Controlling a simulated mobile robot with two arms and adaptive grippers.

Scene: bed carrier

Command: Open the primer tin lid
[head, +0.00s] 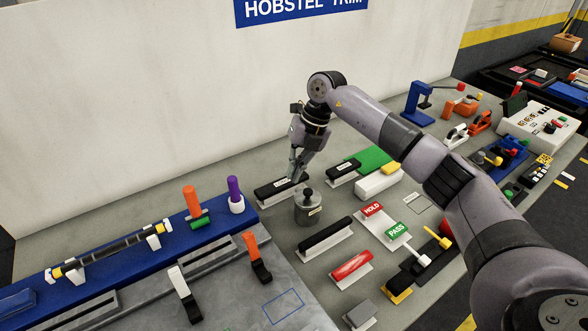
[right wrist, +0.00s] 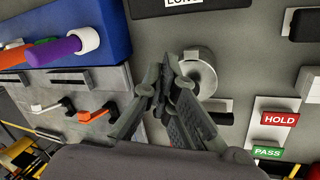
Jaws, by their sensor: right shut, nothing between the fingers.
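The primer tin looks to be the small grey metal can (head: 308,210) with a pale label, standing upright on the grey bench. A lid with a dark round knob (head: 307,194) sits on top of it. My right gripper (head: 296,177) is shut and empty, pointing down just above and to the left of the knob. In the right wrist view the shut fingers (right wrist: 173,82) overlap the edge of the round tin (right wrist: 203,72) and hide part of its lid. I cannot tell whether the fingers touch the knob. My left gripper is not in view.
Black-handled blocks (head: 325,235) and a red-handled one (head: 352,265) stand close by. HOLD (head: 372,210) and PASS (head: 397,230) signs are to the right. A blue rail (head: 120,262) with orange and purple handles is at left. A white panel (head: 130,110) rises behind.

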